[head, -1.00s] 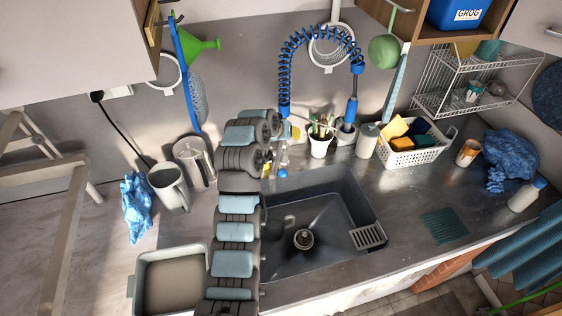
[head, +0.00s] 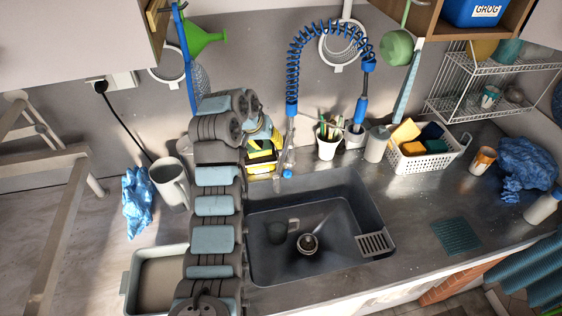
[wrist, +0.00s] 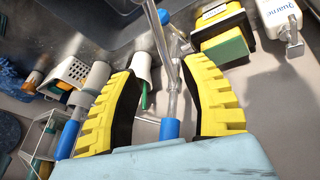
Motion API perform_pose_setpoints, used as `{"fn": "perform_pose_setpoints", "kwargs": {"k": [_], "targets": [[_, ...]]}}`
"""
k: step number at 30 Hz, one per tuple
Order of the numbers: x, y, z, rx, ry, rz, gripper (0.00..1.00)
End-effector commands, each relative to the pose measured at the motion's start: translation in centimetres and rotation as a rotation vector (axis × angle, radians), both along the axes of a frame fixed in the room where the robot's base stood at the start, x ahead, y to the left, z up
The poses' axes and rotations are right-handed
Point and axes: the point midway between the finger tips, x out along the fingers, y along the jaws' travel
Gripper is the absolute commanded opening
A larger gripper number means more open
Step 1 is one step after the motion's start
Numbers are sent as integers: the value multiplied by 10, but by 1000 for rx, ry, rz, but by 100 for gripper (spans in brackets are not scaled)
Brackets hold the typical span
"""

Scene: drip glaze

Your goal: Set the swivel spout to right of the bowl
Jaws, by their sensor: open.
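The swivel spout (head: 285,161) is a thin metal tube with a blue tip, reaching over the back left edge of the dark sink bowl (head: 350,195). In the wrist view the spout (wrist: 158,35) is a long shiny tube running up the picture, with the bowl (wrist: 95,15) beyond it. My gripper (wrist: 162,75) has yellow ribbed fingers spread apart. In the wrist view the spout and its post appear between them, with gaps on both sides; I cannot tell whether either finger touches. In the head view my arm partly hides the gripper (head: 272,137).
A blue coiled hose (head: 292,75) rises behind the spout. A yellow-and-green sponge (wrist: 225,45) and a soap bottle (wrist: 280,20) are near the right finger. A brush cup (head: 328,148), a grey cup (head: 376,145) and a white basket (head: 422,157) stand right of the faucet.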

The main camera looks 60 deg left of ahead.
Motion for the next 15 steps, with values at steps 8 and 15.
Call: {"fn": "perform_pose_setpoints", "kwargs": {"k": [8, 15], "targets": [[18, 5, -38, -7, 3, -2, 45], [29, 10, -63, -3, 2, 0, 45]]}}
